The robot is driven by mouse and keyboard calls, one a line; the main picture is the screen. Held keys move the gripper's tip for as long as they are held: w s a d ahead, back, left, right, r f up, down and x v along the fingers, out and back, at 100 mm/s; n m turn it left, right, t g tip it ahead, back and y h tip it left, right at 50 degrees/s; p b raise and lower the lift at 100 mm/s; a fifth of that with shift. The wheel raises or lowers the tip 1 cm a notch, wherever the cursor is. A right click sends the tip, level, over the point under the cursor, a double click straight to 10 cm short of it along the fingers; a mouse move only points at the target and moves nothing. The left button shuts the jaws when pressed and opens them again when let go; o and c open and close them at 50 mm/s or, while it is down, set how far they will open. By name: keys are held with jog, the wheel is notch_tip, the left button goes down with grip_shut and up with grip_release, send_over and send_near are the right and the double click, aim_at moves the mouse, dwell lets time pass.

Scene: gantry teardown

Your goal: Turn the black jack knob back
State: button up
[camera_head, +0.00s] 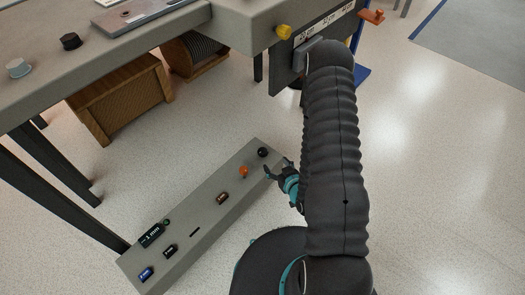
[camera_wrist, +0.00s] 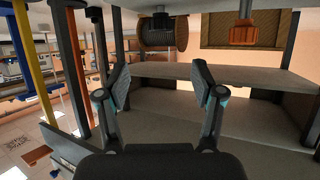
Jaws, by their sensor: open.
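A round black knob (camera_head: 263,152) sits at the far end of a low grey panel (camera_head: 217,178). Another black knob (camera_head: 70,41) stands on the grey bench top; no label tells which is the jack knob. My gripper (camera_head: 278,168) is open beside the far end of the panel, just right of and below the nearer black knob, apparently apart from it. In the wrist view, my gripper's two fingers (camera_wrist: 160,80) are spread with nothing between them.
An orange knob (camera_head: 243,171) stands on the panel left of my gripper. A display and several small coloured parts lie farther along it. A wooden crate (camera_head: 118,102) and a cable spool (camera_head: 197,52) are under the bench. Open floor (camera_head: 440,180) lies to the right.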

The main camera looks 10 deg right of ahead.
jog(key=b, duration=1)
send_near(263, 152)
jog(key=shift+w+a+f, duration=0.15)
jog(key=shift+w+f, duration=0.8)
jog(key=shift+w, duration=0.3)
jog(key=x, duration=0.8)
jog(key=shift+w+r, duration=0.1)
jog(key=shift+r, duration=0.25)
jog(key=shift+c, duration=0.2)
jog(key=c, duration=1.1)
